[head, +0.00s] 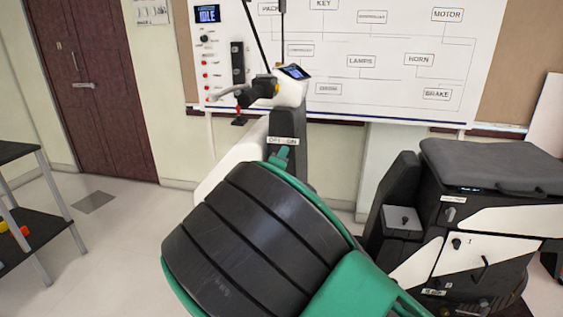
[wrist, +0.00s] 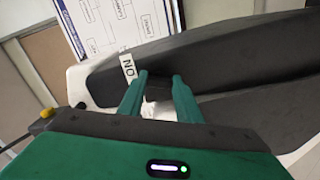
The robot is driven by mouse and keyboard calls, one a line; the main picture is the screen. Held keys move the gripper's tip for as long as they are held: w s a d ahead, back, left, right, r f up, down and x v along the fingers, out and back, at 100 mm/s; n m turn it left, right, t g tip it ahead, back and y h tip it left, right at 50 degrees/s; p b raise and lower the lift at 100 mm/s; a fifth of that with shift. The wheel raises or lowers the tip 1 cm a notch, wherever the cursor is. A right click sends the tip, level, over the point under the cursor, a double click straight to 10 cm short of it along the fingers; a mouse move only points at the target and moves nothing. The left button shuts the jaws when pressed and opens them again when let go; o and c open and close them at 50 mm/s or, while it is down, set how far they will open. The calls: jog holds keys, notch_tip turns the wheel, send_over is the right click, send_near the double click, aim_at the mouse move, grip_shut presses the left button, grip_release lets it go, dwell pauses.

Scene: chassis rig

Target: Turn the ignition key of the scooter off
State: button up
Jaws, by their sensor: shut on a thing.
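The scooter's dark front column (head: 288,122) stands beyond my arm in the head view, with a small "OFF ON" label (head: 283,140) on it. My gripper's green fingertips (head: 281,156) are right below that label. In the wrist view, my gripper (wrist: 159,77) points at the dark panel (wrist: 215,58), with the "ON" end of the label (wrist: 127,67) just left of the fingertips. The fingers are shut on the ignition key, with a narrow gap between them. The key itself is hidden by the fingers and too small to make out, so its angle cannot be told.
Handlebar and small display (head: 295,72) rise above the column. The scooter's seat (head: 490,165) and rear body are at right. A wiring board (head: 385,55) with a screen reading "IDLE" (head: 207,13) is behind. A shelf (head: 30,210) stands left; floor between is clear.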

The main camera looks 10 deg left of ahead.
jog(key=shift+a+f+n, duration=0.1)
jog(key=shift+n, duration=0.95)
jog(key=shift+a+f+n, duration=0.1)
jog(key=shift+n, duration=0.95)
jog(key=shift+s, duration=0.1)
jog(key=o, duration=1)
jog(key=shift+o, duration=0.2)
jog(key=shift+d+r, duration=0.1)
jog(key=s, duration=1)
jog(key=shift+s, duration=0.25)
